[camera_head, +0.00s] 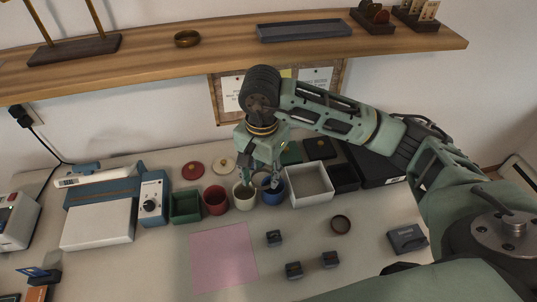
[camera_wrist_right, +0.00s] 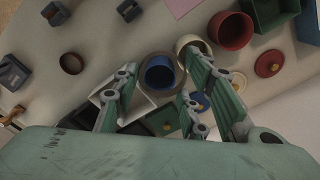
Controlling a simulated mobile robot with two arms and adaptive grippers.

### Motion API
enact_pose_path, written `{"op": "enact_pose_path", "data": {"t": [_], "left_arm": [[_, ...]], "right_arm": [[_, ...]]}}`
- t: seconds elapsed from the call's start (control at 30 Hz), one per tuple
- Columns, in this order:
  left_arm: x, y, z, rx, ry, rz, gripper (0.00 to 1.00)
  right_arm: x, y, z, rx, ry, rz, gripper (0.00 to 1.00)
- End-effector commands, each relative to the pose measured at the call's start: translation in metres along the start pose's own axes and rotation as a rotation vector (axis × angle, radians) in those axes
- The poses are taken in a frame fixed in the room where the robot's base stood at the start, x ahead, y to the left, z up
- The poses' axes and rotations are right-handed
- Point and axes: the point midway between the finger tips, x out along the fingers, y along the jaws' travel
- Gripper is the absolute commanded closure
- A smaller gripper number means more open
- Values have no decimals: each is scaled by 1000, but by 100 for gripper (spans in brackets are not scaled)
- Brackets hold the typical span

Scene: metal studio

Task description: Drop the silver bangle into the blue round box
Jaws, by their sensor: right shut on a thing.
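My right gripper (camera_head: 262,182) points down over the row of round boxes, its fingers shut on the silver bangle (camera_head: 261,174). In the right wrist view the bangle (camera_wrist_right: 143,92) shows as a dull grey ring between the fingertips (camera_wrist_right: 158,82). The blue round box (camera_head: 272,194) stands open on the table just below the fingers. In the wrist view its blue opening (camera_wrist_right: 159,73) appears inside the ring. The height of the bangle above the box is hard to tell. My left gripper is not in view.
A cream round box (camera_head: 244,197) and a red one (camera_head: 215,200) stand left of the blue box, with a green square box (camera_head: 186,206) beyond. A white tray (camera_head: 310,185) is close on the right. A dark ring (camera_head: 341,224) lies in front. The shelf (camera_head: 230,52) runs above.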

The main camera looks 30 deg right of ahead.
Motion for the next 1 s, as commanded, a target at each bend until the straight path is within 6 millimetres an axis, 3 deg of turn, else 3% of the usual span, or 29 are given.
{"op": "enact_pose_path", "data": {"t": [0.03,0.1,0.3,0.4,0.6,1.0], "left_arm": [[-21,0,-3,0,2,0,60],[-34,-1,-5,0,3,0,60],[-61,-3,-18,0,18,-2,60],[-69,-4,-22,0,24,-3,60],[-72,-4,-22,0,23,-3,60],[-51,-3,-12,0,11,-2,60]], "right_arm": [[-6,-5,-8,159,-6,8,86],[0,-11,-20,386,-5,8,86],[24,-12,-48,926,-3,8,86],[34,-8,-57,1101,0,4,86],[47,-5,-64,1254,-1,0,86],[78,-4,-64,1260,0,0,86]]}}
